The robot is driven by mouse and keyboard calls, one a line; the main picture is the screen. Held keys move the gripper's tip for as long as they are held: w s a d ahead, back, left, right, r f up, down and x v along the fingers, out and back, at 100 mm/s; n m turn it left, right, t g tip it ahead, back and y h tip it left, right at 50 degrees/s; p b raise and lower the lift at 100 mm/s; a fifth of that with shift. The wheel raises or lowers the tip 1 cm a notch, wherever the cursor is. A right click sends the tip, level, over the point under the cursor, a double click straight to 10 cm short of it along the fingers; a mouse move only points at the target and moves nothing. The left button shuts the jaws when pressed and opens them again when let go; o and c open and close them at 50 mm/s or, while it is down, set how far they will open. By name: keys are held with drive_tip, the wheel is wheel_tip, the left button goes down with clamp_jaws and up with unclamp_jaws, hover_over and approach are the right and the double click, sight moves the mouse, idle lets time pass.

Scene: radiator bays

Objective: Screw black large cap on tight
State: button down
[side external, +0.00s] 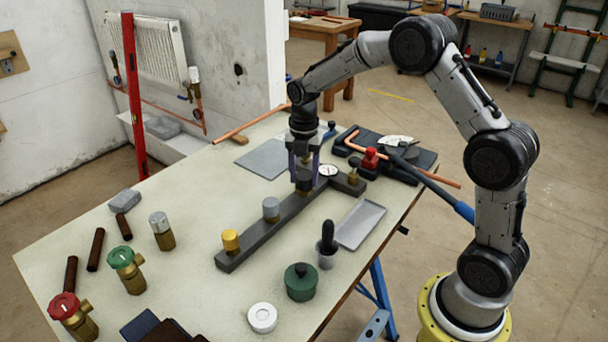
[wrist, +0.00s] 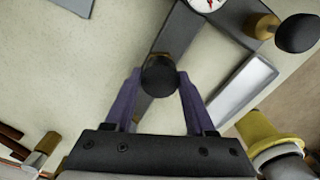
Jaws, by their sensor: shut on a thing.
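The black large cap (side external: 304,184) is at the far part of a dark grey bar (side external: 248,246). My gripper (side external: 304,170) points down over it and is shut on it, with one purple finger on each side. In the wrist view the cap (wrist: 159,78) sits between the fingertips of my gripper (wrist: 159,73). A little brass shows at the cap's edge, over the bar (wrist: 172,45). The cap looks upright and in line with the brass. I cannot tell how far it is turned down, and its thread is hidden.
A yellow cap (side external: 230,240) and a grey cap (side external: 271,208) stand along the same bar. A round gauge (side external: 328,170) is close beside my gripper.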

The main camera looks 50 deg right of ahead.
drive_tip(key=m, duration=0.7)
drive_tip(key=shift+m, duration=0.4)
drive_tip(key=m, duration=1.8)
drive_tip(key=shift+m, duration=0.4)
drive_tip(key=shift+c, duration=2.2)
unclamp_jaws()
